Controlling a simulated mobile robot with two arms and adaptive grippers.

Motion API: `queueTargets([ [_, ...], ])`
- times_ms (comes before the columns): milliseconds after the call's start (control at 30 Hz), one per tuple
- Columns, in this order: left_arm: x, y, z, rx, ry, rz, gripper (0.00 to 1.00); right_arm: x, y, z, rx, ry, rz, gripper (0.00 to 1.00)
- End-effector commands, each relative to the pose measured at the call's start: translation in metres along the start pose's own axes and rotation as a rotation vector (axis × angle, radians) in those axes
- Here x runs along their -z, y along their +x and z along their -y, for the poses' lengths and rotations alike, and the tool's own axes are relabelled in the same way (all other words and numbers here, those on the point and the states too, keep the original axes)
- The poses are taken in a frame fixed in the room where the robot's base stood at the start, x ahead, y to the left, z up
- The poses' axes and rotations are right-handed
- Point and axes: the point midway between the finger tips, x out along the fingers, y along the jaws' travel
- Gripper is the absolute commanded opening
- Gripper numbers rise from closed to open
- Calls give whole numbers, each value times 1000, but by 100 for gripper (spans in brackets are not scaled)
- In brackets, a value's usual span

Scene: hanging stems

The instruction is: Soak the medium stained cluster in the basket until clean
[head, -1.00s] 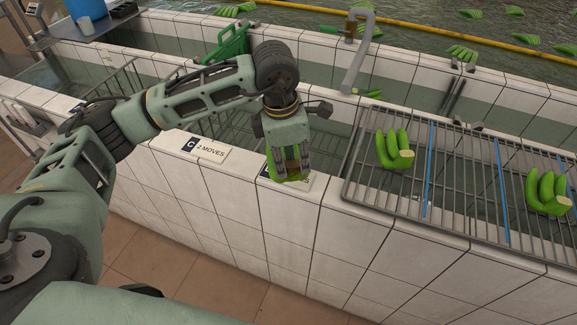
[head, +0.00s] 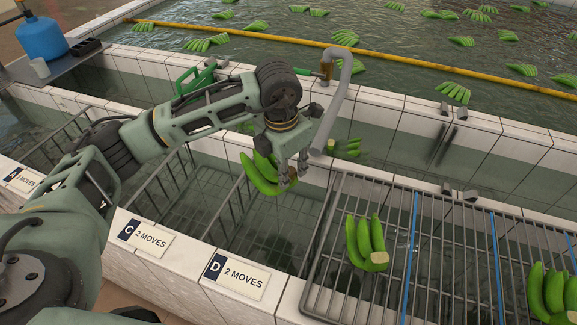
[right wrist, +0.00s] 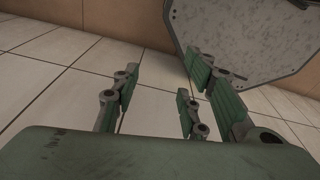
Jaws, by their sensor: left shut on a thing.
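My left gripper (head: 291,174) is shut on a green banana cluster (head: 262,173), held above the water of the near tank. The cluster hangs at a tilt, partly hidden by the fingers; I cannot make out stains on it. Below is a wire basket (head: 233,205) in the water, behind the labels C (head: 146,236) and D (head: 238,276), both reading 2 MOVES. Two more clusters, one in the middle (head: 366,243) and one at the right (head: 549,291), lie on the wire rack. My right gripper (right wrist: 160,98) shows only in the right wrist view, open and empty over floor tiles.
A grey curved pipe (head: 337,100) stands on the tiled wall close right of my left gripper. Another cluster (head: 346,147) is behind it at the water. Blue strips (head: 410,250) divide the rack (head: 335,270). Several clusters float in the far pool beyond a yellow pipe (head: 400,62).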

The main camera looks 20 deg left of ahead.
Motion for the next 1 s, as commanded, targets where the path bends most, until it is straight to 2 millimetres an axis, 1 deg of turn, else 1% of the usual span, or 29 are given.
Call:
queueTargets([
  [33,-1,-1,0,-2,1,3,0,-8,0,1,1,0,11,40],
  [200,1,9,0,-1,1,2,0,-32,4,5,6,0,46,40],
  [333,3,22,1,-1,0,1,0,-44,10,7,8,0,61,40],
  [500,4,40,2,-2,0,3,0,-42,19,7,8,0,56,40],
  [767,8,68,3,-1,1,3,0,-21,34,4,4,-1,21,40],
  [867,9,78,4,-2,1,3,0,-21,40,4,4,-1,20,40],
  [1000,11,93,5,-1,1,3,0,-25,47,5,4,-1,25,40],
])
